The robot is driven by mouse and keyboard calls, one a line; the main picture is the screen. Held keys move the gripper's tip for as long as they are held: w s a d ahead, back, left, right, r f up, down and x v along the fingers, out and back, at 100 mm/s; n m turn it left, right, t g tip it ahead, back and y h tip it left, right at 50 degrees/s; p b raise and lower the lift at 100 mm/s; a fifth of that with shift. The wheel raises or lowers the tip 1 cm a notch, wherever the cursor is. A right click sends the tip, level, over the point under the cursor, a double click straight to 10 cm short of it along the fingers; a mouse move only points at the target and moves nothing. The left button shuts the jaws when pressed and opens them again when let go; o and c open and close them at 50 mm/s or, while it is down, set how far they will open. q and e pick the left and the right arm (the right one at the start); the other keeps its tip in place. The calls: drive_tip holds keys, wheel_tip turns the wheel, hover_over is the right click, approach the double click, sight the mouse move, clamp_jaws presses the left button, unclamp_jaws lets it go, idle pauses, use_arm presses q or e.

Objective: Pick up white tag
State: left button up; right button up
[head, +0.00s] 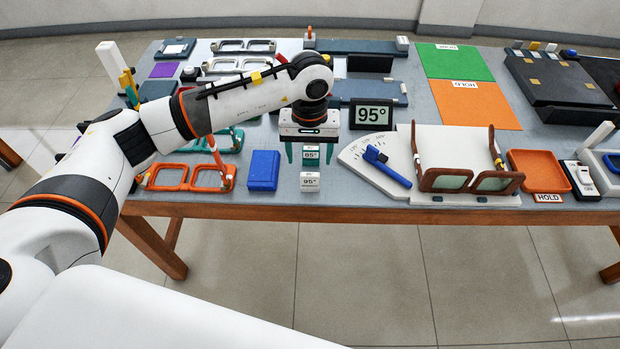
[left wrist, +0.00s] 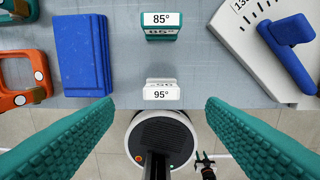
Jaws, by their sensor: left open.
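The white tag (head: 310,182) reads 95° and stands at the front edge of the table. In the left wrist view the white tag (left wrist: 163,91) lies just beyond the gap between the fingertips, near the middle. My left gripper (head: 309,155) points down with its teal fingers spread, above and behind the white tag in the head view. In the left wrist view my left gripper (left wrist: 158,104) is open and empty, apart from the tag. A teal tag (left wrist: 160,24) reading 85° stands behind the white one; it also shows between the fingers in the head view (head: 310,153).
A blue block (head: 263,170) and orange eyeglass frames (head: 187,178) lie left of the tags. A white angle plate (head: 362,164) with a blue pointer (head: 387,168) lies right. A dark display (head: 373,113) reads 95°. Bare table surrounds the tags; its front edge is close.

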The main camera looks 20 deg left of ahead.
sight(310, 174)
use_arm(q)
wheel_tip(310, 174, down, 4)
drive_tip(key=shift+f+p, duration=0.15)
drive_tip(key=shift+p, duration=0.15)
wheel_tip(310, 174, down, 4)
drive_tip(key=shift+s+f+p, duration=0.1)
drive_tip(key=shift+f+p, duration=0.05)
drive_tip(key=shift+p, duration=0.5)
drive_tip(key=shift+f, duration=0.45)
drive_tip(key=shift+c, duration=0.2)
drive_tip(key=c, duration=1)
wheel_tip(310, 174, up, 10)
drive_tip(key=shift+r+b, duration=0.1)
drive_tip(key=shift+b, duration=0.65)
